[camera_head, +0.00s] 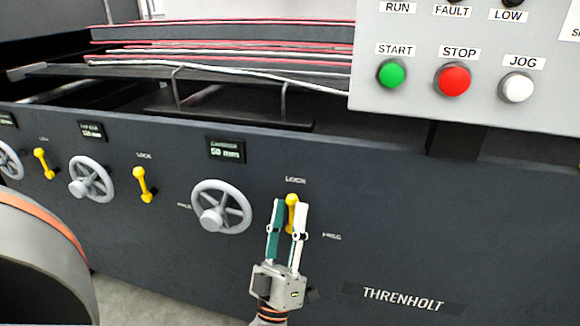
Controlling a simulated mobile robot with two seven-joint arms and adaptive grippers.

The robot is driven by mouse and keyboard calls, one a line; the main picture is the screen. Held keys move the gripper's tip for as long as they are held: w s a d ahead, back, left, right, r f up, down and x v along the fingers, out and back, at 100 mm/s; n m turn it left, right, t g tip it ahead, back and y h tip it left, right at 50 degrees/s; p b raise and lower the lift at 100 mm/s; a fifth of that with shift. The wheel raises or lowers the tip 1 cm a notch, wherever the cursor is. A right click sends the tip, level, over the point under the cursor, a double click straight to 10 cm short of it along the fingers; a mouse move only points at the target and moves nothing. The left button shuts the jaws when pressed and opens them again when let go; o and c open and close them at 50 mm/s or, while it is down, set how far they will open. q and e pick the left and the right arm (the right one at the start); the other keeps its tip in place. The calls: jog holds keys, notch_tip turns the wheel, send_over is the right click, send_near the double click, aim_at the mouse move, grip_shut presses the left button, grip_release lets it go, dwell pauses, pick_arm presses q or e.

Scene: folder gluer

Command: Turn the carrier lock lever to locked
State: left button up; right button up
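The carrier lock lever (292,200) is a yellow handle on the dark machine front, to the right of the handwheel under the 50 mm display. Its top end shows just below the LOCK label (295,181); its lower part is mostly hidden by my fingers, so its exact angle is unclear.
A grey handwheel (221,206) stands close to the left of my gripper. Further left are other handwheels and yellow levers (145,184). A control box (465,110) with green, red and white buttons overhangs at the upper right.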

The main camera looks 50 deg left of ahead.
pick_arm(q)
jog(key=v, duration=0.7)
jog(key=shift+r, duration=0.15)
dwell(0.3)
